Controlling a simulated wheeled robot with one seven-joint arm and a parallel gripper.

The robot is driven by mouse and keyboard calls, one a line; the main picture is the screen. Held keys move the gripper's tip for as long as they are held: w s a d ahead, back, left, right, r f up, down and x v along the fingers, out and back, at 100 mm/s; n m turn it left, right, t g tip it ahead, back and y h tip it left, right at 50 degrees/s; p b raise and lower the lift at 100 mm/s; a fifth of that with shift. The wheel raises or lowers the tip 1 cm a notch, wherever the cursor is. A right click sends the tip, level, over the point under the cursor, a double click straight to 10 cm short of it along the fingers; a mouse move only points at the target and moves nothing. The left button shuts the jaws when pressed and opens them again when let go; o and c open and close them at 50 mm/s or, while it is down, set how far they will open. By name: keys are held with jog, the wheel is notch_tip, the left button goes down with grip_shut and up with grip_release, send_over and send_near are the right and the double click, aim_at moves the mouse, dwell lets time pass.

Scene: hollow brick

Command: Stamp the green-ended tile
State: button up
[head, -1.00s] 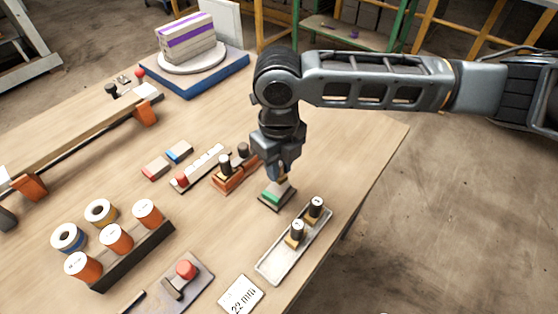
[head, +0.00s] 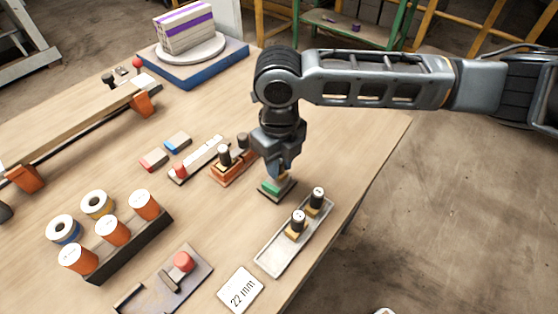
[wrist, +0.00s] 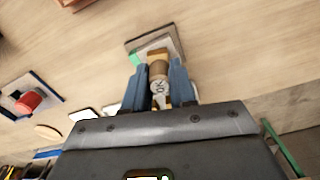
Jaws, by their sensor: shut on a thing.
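The green-ended tile (head: 268,188) sits on a small dark base (head: 288,193) near the right side of the table. Its green end also shows in the wrist view (wrist: 136,60). My gripper (head: 280,178) is right over it, pointing down. In the wrist view the fingers are shut on a stamp (wrist: 158,86), with its round, marked top showing between them. The stamp's lower end is over the tile; I cannot tell whether it touches. In the head view my gripper hides the stamp and part of the tile.
Two stamps (head: 297,222) stand in a grey tray (head: 274,258) just in front. An orange holder (head: 231,174) with dark-knobbed pieces is close on the left. Red-ended (head: 153,160) and blue-ended (head: 177,142) tiles lie farther left. A "22 mm" card (head: 240,290) is at the front.

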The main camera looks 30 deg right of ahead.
jog(key=shift+f+b, duration=0.35)
jog(key=shift+f, duration=0.2)
dwell(1.4)
jog(key=shift+r, duration=0.15)
jog(key=shift+r+p, duration=2.5)
jog(key=shift+r, duration=0.9)
